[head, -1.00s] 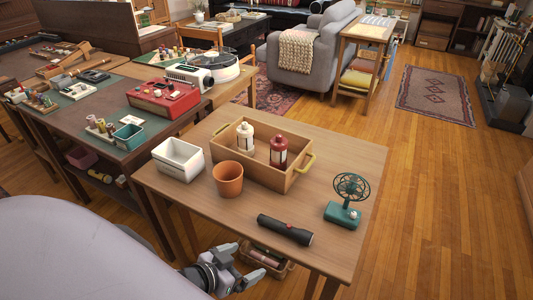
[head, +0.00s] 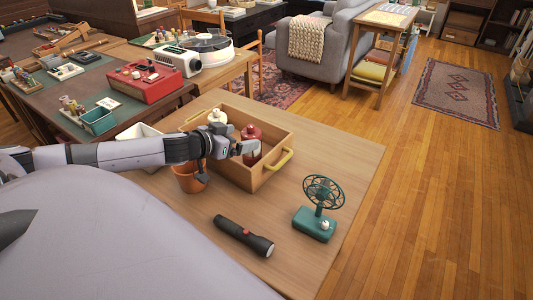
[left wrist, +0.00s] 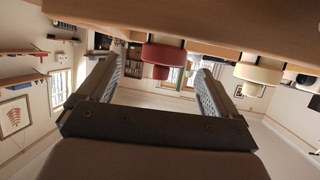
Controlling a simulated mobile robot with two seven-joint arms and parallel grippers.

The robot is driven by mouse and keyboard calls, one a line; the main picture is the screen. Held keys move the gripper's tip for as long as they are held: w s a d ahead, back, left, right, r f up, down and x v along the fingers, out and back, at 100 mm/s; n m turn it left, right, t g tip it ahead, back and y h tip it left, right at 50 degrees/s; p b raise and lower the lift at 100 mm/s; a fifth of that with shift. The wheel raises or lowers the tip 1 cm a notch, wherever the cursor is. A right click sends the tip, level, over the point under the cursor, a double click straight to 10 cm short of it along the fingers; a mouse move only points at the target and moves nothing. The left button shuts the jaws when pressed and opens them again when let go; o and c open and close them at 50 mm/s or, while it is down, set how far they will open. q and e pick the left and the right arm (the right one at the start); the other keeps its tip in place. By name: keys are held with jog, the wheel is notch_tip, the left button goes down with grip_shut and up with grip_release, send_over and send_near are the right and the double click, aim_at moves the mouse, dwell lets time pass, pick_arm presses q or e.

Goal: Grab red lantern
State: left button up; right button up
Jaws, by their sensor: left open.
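The red lantern (head: 251,131) stands in the wooden tray (head: 268,177), partly hidden behind my left gripper (head: 243,147). A cream lantern (head: 217,117) stands to its left in the same tray. My left gripper reaches in over the tray's near side, open, with its fingers pointing toward the red lantern. In the left wrist view, which looks upside down, the red lantern (left wrist: 164,54) shows between the two fingers (left wrist: 160,80), near their tips. The cream lantern (left wrist: 258,73) is outside them to the right. I cannot tell whether a finger touches the red lantern. My right gripper is not in view.
A terracotta pot (head: 189,180) stands under my left arm, with a white bin (head: 139,132) behind the arm. A black flashlight (head: 243,236) and a green fan (head: 319,208) are on the near table (head: 285,255).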

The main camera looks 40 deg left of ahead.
aim_at(243, 139)
pick_arm(q)
jog(key=shift+w+d+f+b, duration=0.1)
jog(key=shift+w+f+b, duration=0.25)
jog(key=shift+w+f, duration=0.25)
jog(key=shift+w+f+b, duration=0.35)
jog(key=shift+f, duration=0.4)
jog(key=shift+w, duration=0.1)
jog(key=shift+w, duration=0.1)
jog(key=shift+w+a+f, duration=0.1)
jog(key=shift+w+f, duration=0.05)
jog(key=shift+w, duration=0.55)
jog(key=shift+w+a+f, duration=0.1)
jog(key=shift+w+f, duration=0.05)
jog(key=shift+w, duration=0.55)
jog(key=shift+x, duration=1.15)
jog(key=shift+f, duration=0.1)
jog(key=shift+s, duration=0.1)
jog(key=c, duration=1.2)
jog(key=shift+c, duration=0.3)
